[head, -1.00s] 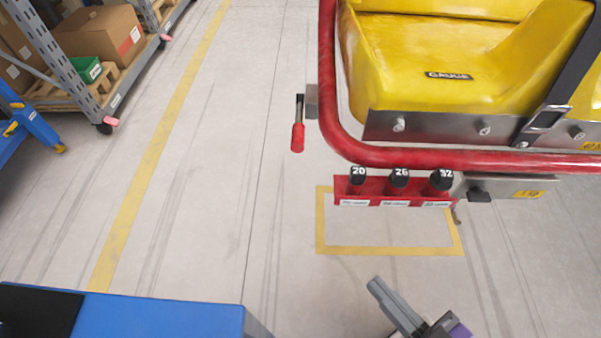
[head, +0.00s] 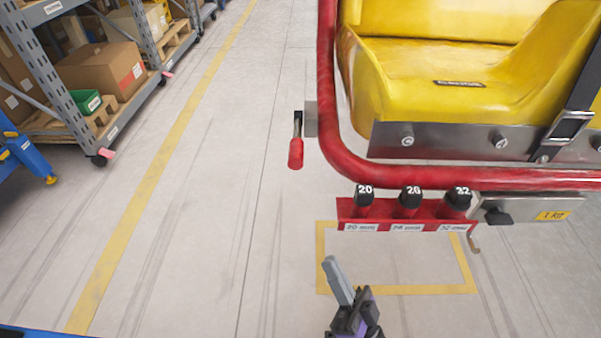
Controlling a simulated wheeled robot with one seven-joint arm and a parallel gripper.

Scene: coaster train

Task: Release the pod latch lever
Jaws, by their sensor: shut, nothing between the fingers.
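The yellow pod (head: 440,85) fills the upper right of the head view, behind a red tubular rail (head: 329,110). A small lever with a red grip (head: 296,152) hangs down from a grey bracket (head: 311,118) on the rail's left side; it looks like the latch lever. My gripper (head: 338,278) is at the bottom centre, below and a little right of the lever and well apart from it. Its grey fingers are together with nothing between them. It touches nothing that I can see.
Shelving (head: 100,80) stands far left. The floor left of the lever is clear.

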